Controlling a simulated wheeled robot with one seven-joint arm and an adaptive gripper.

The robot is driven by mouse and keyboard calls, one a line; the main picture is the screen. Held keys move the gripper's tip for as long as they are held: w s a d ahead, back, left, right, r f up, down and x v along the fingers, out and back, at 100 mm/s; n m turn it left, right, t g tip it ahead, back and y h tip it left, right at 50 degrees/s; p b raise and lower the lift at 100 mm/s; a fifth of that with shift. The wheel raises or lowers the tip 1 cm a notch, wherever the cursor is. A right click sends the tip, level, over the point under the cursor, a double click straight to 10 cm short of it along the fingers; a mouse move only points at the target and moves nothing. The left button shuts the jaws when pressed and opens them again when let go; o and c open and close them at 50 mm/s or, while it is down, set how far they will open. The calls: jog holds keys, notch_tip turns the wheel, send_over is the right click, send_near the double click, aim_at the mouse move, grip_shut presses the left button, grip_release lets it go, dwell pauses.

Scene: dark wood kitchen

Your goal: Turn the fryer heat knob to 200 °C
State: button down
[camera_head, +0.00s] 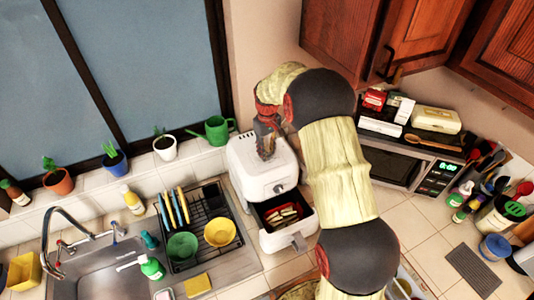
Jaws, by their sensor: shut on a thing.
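The white fryer (248,168) stands on the counter right of the dish rack. Its basket drawer (297,231) is pulled out at the front, with pieces of food inside. A small round dial (278,189) shows on the fryer's front face. My arm comes in from the right, and my gripper (266,154) points down at the top of the fryer. The fingers are shut on what appears to be the heat knob there, which they hide. The knob's marks and setting cannot be read.
A black dish rack (219,194) with a green bowl (182,246) and a yellow bowl (220,232) stands left of the fryer, beside the sink (95,270). A green watering can (217,130) stands behind. A microwave (397,168) is at right, under wooden cabinets.

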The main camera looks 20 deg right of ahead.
jog(key=m+b, duration=0.1)
jog(key=m, duration=0.3)
jog(key=shift+m+b, duration=0.3)
jog(key=shift+b, duration=0.05)
jog(key=m+b, duration=0.1)
jog(key=m, duration=0.4)
jog(key=shift+m, duration=0.3)
jog(key=m+b, duration=0.1)
jog(key=m, duration=0.8)
jog(key=shift+m+b, duration=0.3)
jog(key=shift+b, duration=0.1)
jog(key=shift+r, duration=0.1)
jog(key=c, duration=1.6)
grip_release()
jog(key=shift+o, duration=0.6)
